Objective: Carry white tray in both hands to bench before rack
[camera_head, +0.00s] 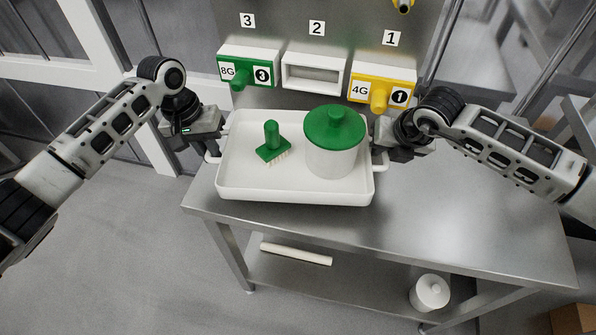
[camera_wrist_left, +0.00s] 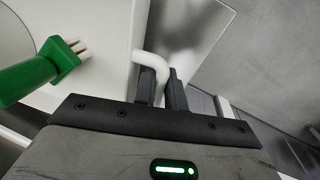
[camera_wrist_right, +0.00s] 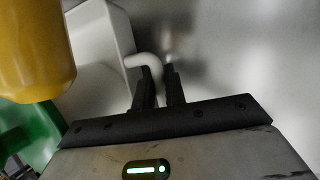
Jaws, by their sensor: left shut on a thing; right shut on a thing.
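The white tray (camera_head: 300,194) is level over the left part of the steel bench (camera_head: 440,215), in front of the rack (camera_head: 330,45); whether it touches the bench top I cannot tell. On it stand a green brush-like piece (camera_head: 271,146) with pale bristles and a white canister with a green lid (camera_head: 334,150). My left gripper (camera_head: 212,143) is shut on the tray's left handle, a bent white bar (camera_wrist_left: 152,60) in the left wrist view. My right gripper (camera_head: 382,150) is shut on the right handle, which also shows in the right wrist view (camera_wrist_right: 147,62).
The rack has a green holder (camera_head: 247,68) under 3, an empty white holder (camera_head: 313,74) under 2 and a yellow holder (camera_head: 382,90) under 1. A white jar (camera_head: 429,292) and a pale bar (camera_head: 296,254) are on the lower shelf. The bench top's right side is clear.

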